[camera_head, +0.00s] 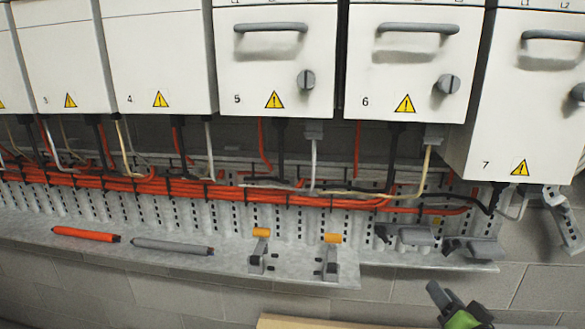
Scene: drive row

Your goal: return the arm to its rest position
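What looks like my gripper (458,303) pokes in at the bottom right edge of the head view, in dark grey with a bright green part. Only its tip shows, and the rest is cut off by the frame. I cannot tell whether it is open or shut, or whether the green part is something held. It appears in front of the wall, below the right end of the metal ledge, with a visible gap to the ledge in the picture. The rest of my arm is not visible.
White numbered drive cabinets (278,70) hang above orange cables (110,182). The metal ledge (100,255) carries an orange rod (86,234), a grey rod (172,246), two orange-topped clamps (261,250) and dark grey fittings (415,236). A perforated bracket (565,218) stands right. A pale board edge (300,322) shows below.

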